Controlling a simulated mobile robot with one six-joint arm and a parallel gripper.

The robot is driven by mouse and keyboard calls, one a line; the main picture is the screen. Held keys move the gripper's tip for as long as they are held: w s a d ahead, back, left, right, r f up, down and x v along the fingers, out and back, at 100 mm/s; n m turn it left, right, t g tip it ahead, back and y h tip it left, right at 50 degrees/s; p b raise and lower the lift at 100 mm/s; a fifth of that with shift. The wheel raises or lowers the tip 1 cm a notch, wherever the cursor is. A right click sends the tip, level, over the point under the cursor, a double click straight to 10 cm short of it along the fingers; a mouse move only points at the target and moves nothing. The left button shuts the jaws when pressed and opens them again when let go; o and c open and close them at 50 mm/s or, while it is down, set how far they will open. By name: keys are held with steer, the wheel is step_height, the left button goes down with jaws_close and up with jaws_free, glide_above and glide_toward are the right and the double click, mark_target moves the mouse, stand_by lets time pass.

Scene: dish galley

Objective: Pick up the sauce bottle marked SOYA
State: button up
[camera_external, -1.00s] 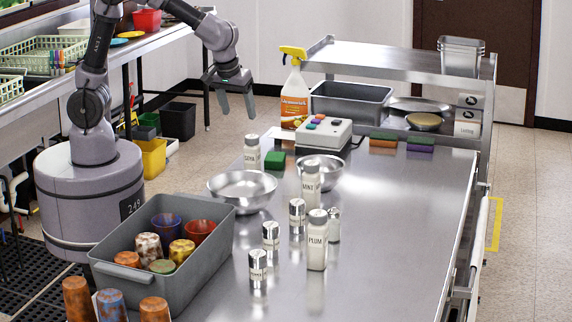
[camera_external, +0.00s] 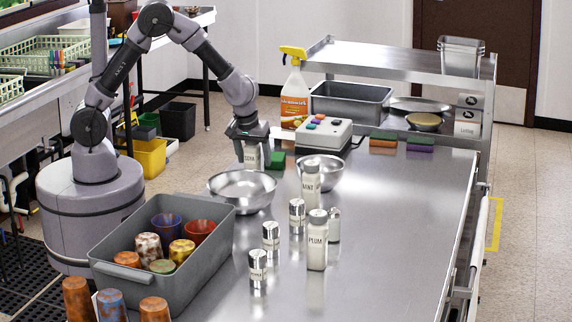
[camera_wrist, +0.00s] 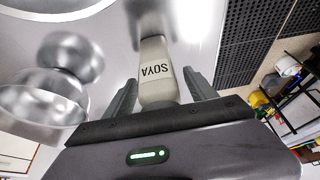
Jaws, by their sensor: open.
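The white sauce bottle marked SOYA (camera_external: 252,158) stands upright at the far left part of the steel counter, behind a steel bowl. In the wrist view the SOYA bottle (camera_wrist: 156,72) sits between my two fingers, its label facing the camera. My gripper (camera_external: 252,150) is lowered over the bottle from above. In the wrist view my gripper (camera_wrist: 162,95) is open, with a finger on each side of the bottle. A gap shows on the right; whether the left finger touches cannot be told. The bottle's top is hidden by my gripper in the external view.
A steel bowl (camera_external: 242,190) stands just in front. A green sponge (camera_external: 276,160) lies close on the right. Bottles marked MINT (camera_external: 311,182) and PLUM (camera_external: 317,245) stand further right, with several shakers. A grey tub (camera_external: 125,283) of cups is nearer.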

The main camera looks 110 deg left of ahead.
steer(key=shift+r, duration=0.1)
steer(key=shift+c, duration=0.3)
jaws_close()
